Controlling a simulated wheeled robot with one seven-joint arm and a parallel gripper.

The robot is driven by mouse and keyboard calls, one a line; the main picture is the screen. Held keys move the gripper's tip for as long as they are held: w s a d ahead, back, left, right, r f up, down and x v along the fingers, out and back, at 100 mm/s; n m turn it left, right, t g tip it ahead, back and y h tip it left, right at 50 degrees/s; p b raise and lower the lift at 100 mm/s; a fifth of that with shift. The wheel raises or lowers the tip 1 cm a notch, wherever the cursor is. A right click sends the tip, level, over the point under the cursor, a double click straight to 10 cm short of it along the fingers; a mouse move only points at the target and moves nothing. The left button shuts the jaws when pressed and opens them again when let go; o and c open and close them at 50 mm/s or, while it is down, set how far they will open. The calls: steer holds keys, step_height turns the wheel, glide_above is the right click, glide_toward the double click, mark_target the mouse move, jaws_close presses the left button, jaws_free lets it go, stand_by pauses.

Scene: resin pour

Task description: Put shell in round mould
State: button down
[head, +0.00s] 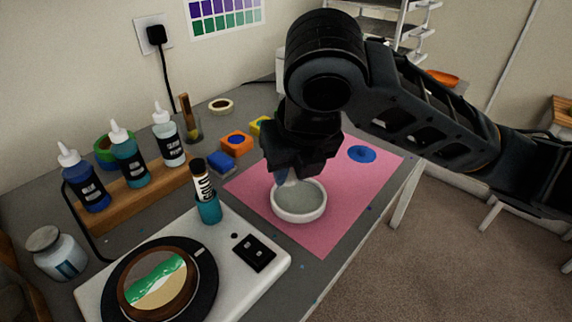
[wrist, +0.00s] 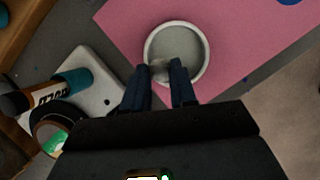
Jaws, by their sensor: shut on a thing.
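The round mould (head: 299,203) is a shallow white-rimmed dish with a grey-green inside, standing on the pink mat (head: 340,220). It also shows in the wrist view (wrist: 190,42), just beyond my fingertips. My gripper (head: 288,180) points down over the mould's far left rim. In the wrist view my gripper (wrist: 162,72) is shut on a small pale thing, which looks like the shell (wrist: 158,68). The shell is at or above the near rim in that view; I cannot tell if it touches the mould. Most of the shell is hidden by the fingers.
A white turntable unit (head: 268,277) with a round piece stands front left, a marker in a teal cup (head: 208,208) behind it. Bottles in a wooden rack (head: 130,205) stand left. Small coloured blocks (head: 236,143) sit behind the mat. A blue disc (head: 361,154) lies on the mat's right.

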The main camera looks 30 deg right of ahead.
steer(key=shift+s+d+f+b, duration=0.1)
steer(key=shift+f+b, duration=0.4)
steer(key=shift+f, duration=0.4)
steer(key=shift+f+b, duration=1.15)
steer(key=shift+f, duration=0.4)
steer(key=shift+c, duration=2.2)
jaws_free()
steer(key=shift+r, duration=0.1)
steer(key=shift+r+p, duration=2.6)
steer(key=shift+r, duration=0.85)
